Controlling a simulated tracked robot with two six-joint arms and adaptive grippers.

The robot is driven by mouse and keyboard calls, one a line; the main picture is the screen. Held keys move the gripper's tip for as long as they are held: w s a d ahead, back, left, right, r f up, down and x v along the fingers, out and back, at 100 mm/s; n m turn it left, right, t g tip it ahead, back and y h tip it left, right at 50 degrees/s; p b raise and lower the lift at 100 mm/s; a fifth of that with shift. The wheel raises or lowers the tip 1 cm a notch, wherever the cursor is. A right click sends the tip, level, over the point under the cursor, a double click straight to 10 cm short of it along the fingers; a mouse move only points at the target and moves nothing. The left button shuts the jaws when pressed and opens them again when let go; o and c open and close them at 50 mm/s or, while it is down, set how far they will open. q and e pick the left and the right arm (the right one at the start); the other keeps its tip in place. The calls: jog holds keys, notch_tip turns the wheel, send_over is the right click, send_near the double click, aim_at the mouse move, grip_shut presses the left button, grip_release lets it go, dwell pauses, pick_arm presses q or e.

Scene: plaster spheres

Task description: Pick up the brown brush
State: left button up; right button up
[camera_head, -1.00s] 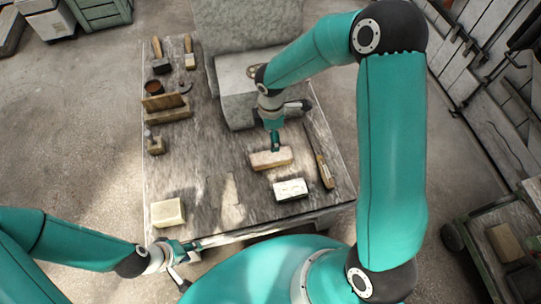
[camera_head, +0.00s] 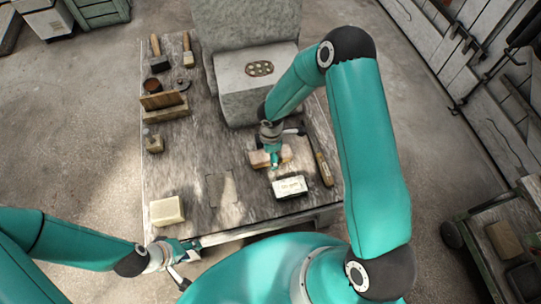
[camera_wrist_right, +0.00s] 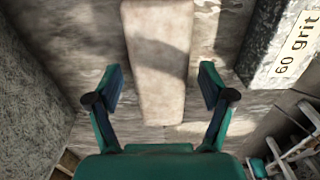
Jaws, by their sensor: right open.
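A pale tan oblong bar (camera_head: 260,157) lies on the worn work table (camera_head: 215,160) below my right gripper (camera_head: 274,160); I cannot tell whether bristles are under it. In the right wrist view the bar (camera_wrist_right: 158,55) runs lengthwise between the fingers of my right gripper (camera_wrist_right: 160,80), which are open, apart from its sides. A brush with a wooden handle and pale bristles (camera_head: 188,52) lies at the table's far left corner. My left gripper (camera_head: 188,248) hangs at the near left table edge, seen side-on; its opening is unclear.
A white "60 grit" block (camera_head: 290,187) lies just in front of the bar. A tool (camera_head: 323,168) lies along the right edge. A grey stone block (camera_head: 248,80) stands behind. A cream block (camera_head: 167,211) sits near left.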

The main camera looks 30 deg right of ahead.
jog(key=c, duration=1.3)
jog(key=shift+r, duration=0.15)
notch_tip(320, 180, up, 20)
jog(key=shift+f+p, duration=0.1)
jog(key=shift+p, duration=0.4)
jog(key=o, duration=0.6)
jog(key=c, duration=0.4)
